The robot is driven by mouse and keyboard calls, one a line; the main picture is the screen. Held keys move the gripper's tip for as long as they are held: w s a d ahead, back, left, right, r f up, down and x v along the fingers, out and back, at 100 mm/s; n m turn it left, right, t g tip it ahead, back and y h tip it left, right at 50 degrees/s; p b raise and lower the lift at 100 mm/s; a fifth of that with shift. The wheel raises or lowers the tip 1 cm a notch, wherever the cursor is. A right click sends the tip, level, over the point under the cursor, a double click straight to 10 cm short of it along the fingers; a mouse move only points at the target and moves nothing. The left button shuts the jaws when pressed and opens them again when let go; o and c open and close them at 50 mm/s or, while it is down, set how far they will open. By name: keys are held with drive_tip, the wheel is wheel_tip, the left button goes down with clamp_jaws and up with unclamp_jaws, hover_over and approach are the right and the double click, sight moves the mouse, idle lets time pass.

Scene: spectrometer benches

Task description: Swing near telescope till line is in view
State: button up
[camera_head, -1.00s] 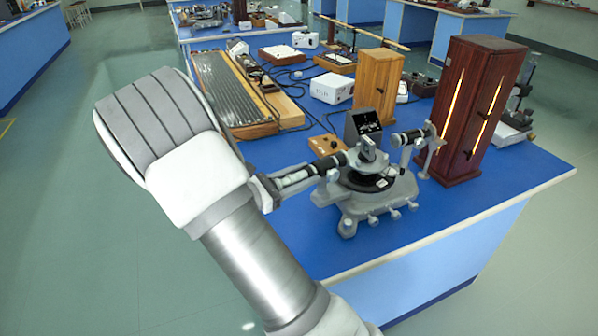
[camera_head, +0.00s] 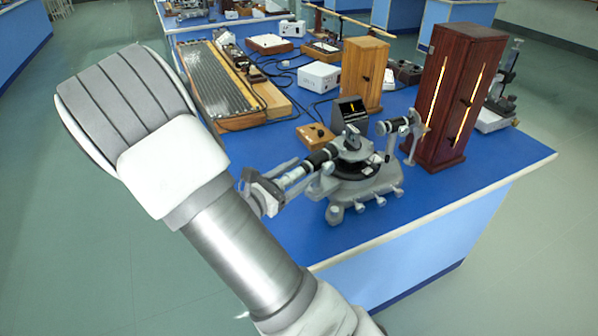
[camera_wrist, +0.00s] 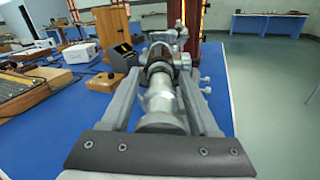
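The spectrometer (camera_head: 362,190) stands on the blue bench. Its near telescope (camera_head: 318,158) points toward my arm, and its other tube (camera_head: 392,126) faces the tall red-brown lamp box (camera_head: 452,100). My gripper (camera_head: 303,172) reaches in from the left with one finger on each side of the near telescope. In the wrist view, my gripper (camera_wrist: 162,82) is open around the telescope tube (camera_wrist: 160,106), with gaps showing on both sides. A small dark display (camera_head: 350,112) behind the spectrometer shows a yellow line; the yellow also shows on the display in the wrist view (camera_wrist: 122,50).
A small wooden box with a knob (camera_head: 315,136) sits close behind the telescope. A wooden cabinet (camera_head: 363,72), a white box (camera_head: 318,76) and a long grooved board (camera_head: 215,85) stand farther back. The bench front (camera_head: 420,222) is clear.

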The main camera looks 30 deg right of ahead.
drive_tip(key=shift+a, duration=0.15)
drive_tip(key=p+v, duration=0.1)
drive_tip(key=v, duration=1.6)
drive_tip(key=s+d+r+m+g+y+p, duration=0.3)
drive_tip(key=s+d+r+m+g+y, duration=0.35)
drive_tip(key=s+m+y, duration=0.35)
drive_tip(key=s+a+r+m+t+y+p, duration=0.1)
drive_tip(key=a+r+m+t+y+p, duration=0.1)
drive_tip(key=r+m, duration=0.3)
drive_tip(key=s+a+r+m+t+y+p, duration=0.1)
drive_tip(key=r+m+t+y, duration=0.3)
drive_tip(key=r, duration=0.4)
drive_tip(key=shift+s+a+m+y+p, duration=0.4)
drive_tip(key=shift+s+y, duration=0.2)
drive_tip(key=shift+s, duration=0.15)
